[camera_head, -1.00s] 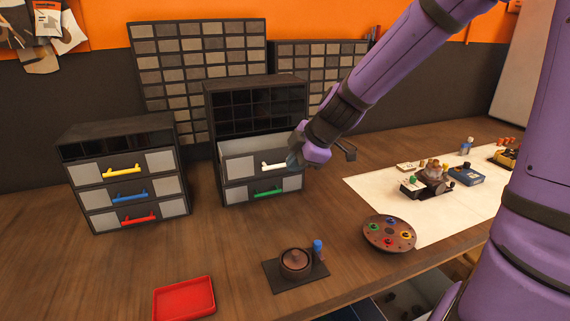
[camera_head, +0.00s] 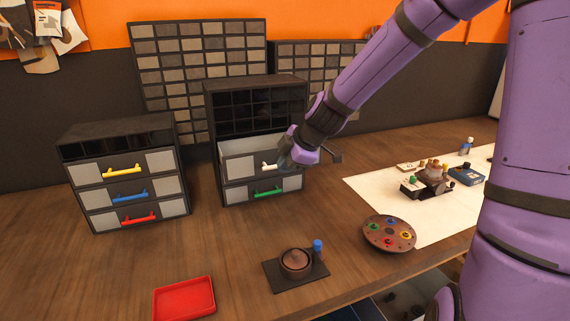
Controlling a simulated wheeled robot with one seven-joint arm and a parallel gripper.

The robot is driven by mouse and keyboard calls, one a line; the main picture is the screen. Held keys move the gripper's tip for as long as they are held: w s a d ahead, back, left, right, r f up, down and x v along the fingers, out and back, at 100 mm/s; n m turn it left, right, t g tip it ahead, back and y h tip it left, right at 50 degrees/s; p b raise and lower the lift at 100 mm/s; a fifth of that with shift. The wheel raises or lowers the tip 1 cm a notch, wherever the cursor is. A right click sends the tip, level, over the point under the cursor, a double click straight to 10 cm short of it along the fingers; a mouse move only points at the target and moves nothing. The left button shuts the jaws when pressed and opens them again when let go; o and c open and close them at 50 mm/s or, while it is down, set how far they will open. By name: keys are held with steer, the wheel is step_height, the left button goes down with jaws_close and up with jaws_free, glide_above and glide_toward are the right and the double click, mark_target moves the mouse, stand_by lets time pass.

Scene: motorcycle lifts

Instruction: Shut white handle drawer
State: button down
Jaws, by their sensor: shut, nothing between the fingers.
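The white handle drawer (camera_head: 239,167) is the upper drawer of the right-hand dark cabinet (camera_head: 257,91). It stands out from the cabinet, with its open top showing. Its white handle (camera_head: 268,167) is partly covered by my gripper (camera_head: 285,160). My gripper is shut and empty at the right part of the drawer front, by the handle's right end. I cannot tell whether it touches the drawer.
The green handle drawer (camera_head: 265,191) sits below, flush with the cabinet. A second cabinet with yellow, blue and red handles (camera_head: 125,171) stands to the left. A lidded pot (camera_head: 296,262), a red tray (camera_head: 184,298) and a round palette (camera_head: 389,233) lie in front.

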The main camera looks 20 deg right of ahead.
steer(key=shift+w, duration=0.35)
steer(key=w, duration=1.1)
steer(key=shift+w, duration=0.55)
steer(key=shift+r, duration=0.1)
